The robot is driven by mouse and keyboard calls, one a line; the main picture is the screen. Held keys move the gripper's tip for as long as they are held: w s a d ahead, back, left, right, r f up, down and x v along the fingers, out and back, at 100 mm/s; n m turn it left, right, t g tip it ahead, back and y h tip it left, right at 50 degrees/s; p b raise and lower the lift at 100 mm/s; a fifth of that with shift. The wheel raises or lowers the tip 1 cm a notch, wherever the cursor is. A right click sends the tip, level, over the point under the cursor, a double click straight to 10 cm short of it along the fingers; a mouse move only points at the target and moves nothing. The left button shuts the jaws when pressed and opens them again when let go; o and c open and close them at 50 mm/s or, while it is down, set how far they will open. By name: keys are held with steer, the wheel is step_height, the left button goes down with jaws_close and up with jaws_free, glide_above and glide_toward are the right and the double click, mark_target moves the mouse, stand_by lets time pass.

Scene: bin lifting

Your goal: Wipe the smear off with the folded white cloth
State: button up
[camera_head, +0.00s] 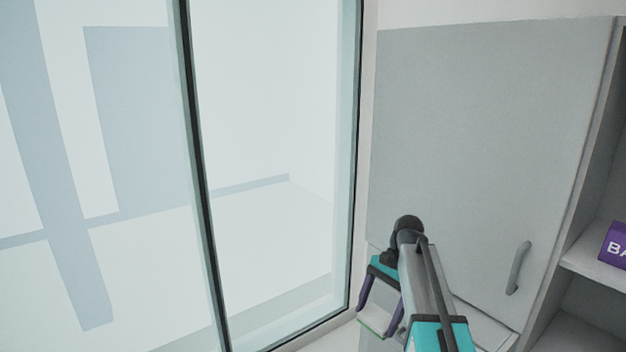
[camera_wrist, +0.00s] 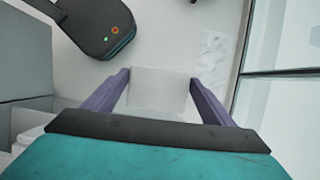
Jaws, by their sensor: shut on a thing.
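My gripper (camera_head: 375,321) points down at the lower middle right of the head view, and its purple fingers also show in the wrist view (camera_wrist: 159,78). It is shut on the folded white cloth (camera_wrist: 157,95), which spans the gap between the fingers. In the head view the cloth is a pale piece with a green edge, partly hidden by the fingers. The smear (camera_wrist: 213,56) is a whitish, streaky patch in the wrist view, beyond the right fingertip and apart from the cloth. I cannot tell how high the cloth is above the surface. The smear does not show in the head view.
A dark-framed glass panel (camera_head: 275,150) stands left of my gripper; its lower edge also shows right of the smear (camera_wrist: 280,72). A grey cabinet door (camera_head: 480,130) with a handle (camera_head: 518,268) stands behind my arm. Shelves (camera_head: 600,268) hold a purple box (camera_head: 616,245) at far right.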

mark_target(375, 335)
steer(key=shift+f+b, duration=3.55)
steer(key=shift+f, duration=0.4)
steer(key=shift+s, duration=0.1)
